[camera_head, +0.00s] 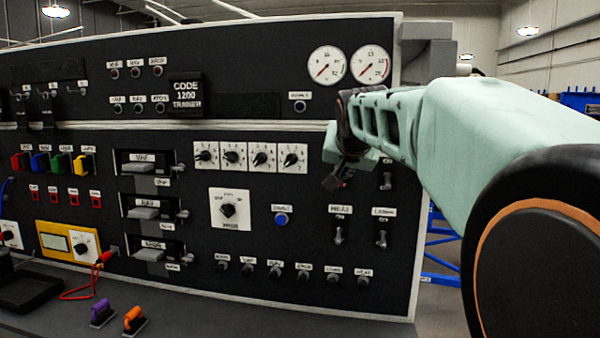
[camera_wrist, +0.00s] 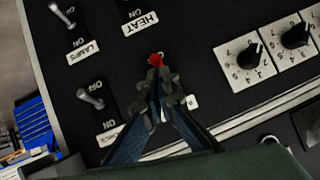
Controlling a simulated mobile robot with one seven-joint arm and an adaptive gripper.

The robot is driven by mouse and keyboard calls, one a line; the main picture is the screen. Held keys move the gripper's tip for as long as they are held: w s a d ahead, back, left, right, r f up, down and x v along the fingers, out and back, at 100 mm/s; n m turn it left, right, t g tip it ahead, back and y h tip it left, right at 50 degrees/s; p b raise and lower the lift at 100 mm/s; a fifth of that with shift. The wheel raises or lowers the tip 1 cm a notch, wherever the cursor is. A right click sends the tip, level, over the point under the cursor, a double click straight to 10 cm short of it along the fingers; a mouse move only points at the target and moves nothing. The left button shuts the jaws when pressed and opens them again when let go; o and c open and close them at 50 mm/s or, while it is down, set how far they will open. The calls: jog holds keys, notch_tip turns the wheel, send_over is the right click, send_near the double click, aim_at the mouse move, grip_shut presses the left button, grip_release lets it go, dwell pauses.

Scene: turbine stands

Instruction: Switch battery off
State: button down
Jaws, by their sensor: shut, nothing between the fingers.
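A red-tipped control (camera_wrist: 155,60) shows on the black panel in the wrist view, right at the fingertips of my gripper (camera_wrist: 162,88). My gripper is shut; the fingers overlap the lower part of this control, and I cannot tell if they touch it. A white label (camera_wrist: 191,102) beside the fingers is mostly covered, so its word is unreadable. I see no readable battery label, and cannot tell the red-tipped control's position. In the head view my gripper (camera_head: 341,178) is in front of the panel's right part, hiding the panel behind it.
A metal toggle (camera_wrist: 90,97) marked OFF and ON is left of the fingers in the wrist view. The LAMPS toggle (camera_wrist: 62,16) is above it. In the head view, HEAT (camera_head: 339,234) and LAMPS (camera_head: 382,238) toggles sit below my gripper. Rotary knobs (camera_head: 250,156) are left.

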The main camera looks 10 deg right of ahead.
jog(key=shift+r, duration=0.3)
jog(key=shift+r+p, duration=0.65)
jog(key=shift+p, duration=0.05)
jog(key=shift+r, duration=0.1)
